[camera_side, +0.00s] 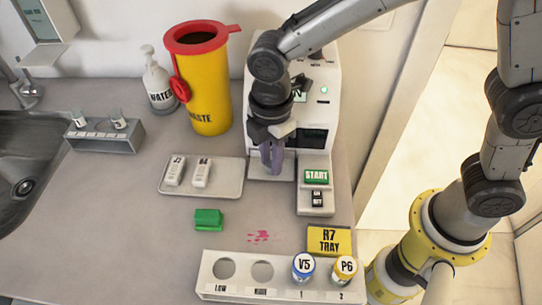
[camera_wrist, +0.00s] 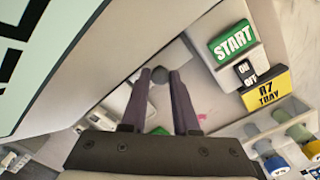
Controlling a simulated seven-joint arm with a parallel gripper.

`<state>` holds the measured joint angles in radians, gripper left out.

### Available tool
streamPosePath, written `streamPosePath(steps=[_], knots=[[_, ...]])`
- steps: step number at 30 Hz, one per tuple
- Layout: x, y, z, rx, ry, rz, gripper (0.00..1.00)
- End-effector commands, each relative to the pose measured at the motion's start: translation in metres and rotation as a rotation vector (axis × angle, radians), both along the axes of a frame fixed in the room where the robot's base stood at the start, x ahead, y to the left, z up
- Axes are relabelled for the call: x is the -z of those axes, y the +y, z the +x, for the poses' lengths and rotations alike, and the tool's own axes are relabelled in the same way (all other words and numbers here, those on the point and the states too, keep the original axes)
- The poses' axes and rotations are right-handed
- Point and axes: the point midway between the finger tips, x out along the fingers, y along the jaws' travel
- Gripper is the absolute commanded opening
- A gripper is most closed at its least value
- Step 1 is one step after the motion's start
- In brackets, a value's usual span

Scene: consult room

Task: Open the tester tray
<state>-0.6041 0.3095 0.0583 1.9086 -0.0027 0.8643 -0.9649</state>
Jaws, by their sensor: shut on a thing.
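The tester (camera_side: 312,100) is a white upright machine at the back, with a dark window, a green START button (camera_side: 317,177) and an ON/OFF switch (camera_side: 317,199) on its base. My gripper (camera_side: 272,168) points down at the tester's lower front, left of START. In the wrist view my gripper (camera_wrist: 159,78) has its purple-grey fingers shut on a small dark round knob (camera_wrist: 159,73). The knob is hidden behind the fingers in the side view. A pale ledge (camera_side: 285,177) shows at the fingertips; I cannot tell how far the tray is out.
Left of my gripper lies a flat tray (camera_side: 228,184) with two white cassettes. A green block (camera_side: 208,219) and a pink spill (camera_side: 258,237) lie in front. A vial rack (camera_side: 225,290) and yellow R7 TRAY sign (camera_side: 342,240) stand nearer. A yellow waste bin (camera_side: 205,95) stands behind.

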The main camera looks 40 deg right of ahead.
Motion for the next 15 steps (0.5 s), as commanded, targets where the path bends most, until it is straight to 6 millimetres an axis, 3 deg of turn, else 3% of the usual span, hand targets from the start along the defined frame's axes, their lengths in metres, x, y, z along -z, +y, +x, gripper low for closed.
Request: streamPosePath(steps=[8, 15], knots=[[-0.002, 0.002, 0.000, -0.001, -0.005, 0.003, 0.00], [-0.002, 0.036, -0.033, -0.010, -0.003, 0.005, 0.00]])
